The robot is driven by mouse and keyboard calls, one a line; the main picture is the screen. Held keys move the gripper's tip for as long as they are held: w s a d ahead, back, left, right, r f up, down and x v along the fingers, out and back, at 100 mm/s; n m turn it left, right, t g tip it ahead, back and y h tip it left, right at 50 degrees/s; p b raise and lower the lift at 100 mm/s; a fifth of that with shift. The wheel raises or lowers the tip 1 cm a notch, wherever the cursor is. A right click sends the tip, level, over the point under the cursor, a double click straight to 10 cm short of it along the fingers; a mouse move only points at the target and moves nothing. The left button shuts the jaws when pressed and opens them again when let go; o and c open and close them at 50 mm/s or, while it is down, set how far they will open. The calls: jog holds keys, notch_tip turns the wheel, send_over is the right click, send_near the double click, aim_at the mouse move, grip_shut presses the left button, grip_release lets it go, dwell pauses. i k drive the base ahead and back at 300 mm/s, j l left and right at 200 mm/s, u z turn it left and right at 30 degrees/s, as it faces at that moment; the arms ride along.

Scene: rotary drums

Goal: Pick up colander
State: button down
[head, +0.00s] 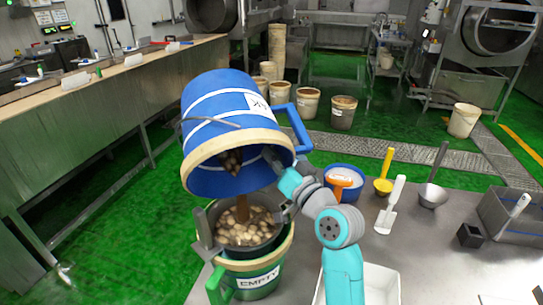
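The colander (208,232) is a dark grey pan with an upright handle at its left. It sits on the mouth of a green bucket (232,284) labelled "EMPTY" and holds pale round pieces in brownish liquid. A blue bucket (213,105) with a cream rim hangs tilted, mouth down, above the colander. Pieces and a brown stream come from its mouth. My gripper (271,158) is at the lower right of the blue bucket's rim and appears shut on it, since the bucket is in mid-air. The fingertips are mostly hidden. My gripper is above the colander, apart from its left handle.
On the steel table to the right are a blue bowl (345,171), a yellow scoop (384,184), a white scoop (386,221), a metal ladle (433,193) and a grey bin (500,222). A white tray (383,290) stands at the front. A long counter (130,75) is at left.

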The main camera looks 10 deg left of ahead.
aim_at(219, 231)
jog(key=k+l, duration=0.2)
jog(key=l, duration=0.15)
jog(key=l+z, duration=0.15)
jog(key=z, duration=1.25)
jog(key=i+j+z, duration=0.1)
jog(key=z, duration=0.5)
jog(key=j+z, duration=0.2)
jog(key=z, duration=0.4)
jog(key=j+z, duration=0.15)
jog(key=z, duration=0.4)
jog(key=j+z, duration=0.1)
jog(key=z, duration=0.5)
jog(key=j+z, duration=0.1)
jog(key=z, duration=0.5)
jog(key=k+z, duration=0.1)
jog(key=z, duration=0.5)
jog(key=k+j+z, duration=0.1)
jog(key=z, duration=0.5)
jog(key=l+z, duration=0.15)
jog(key=z, duration=0.25)
jog(key=l, duration=0.1)
jog(key=k+j, duration=0.05)
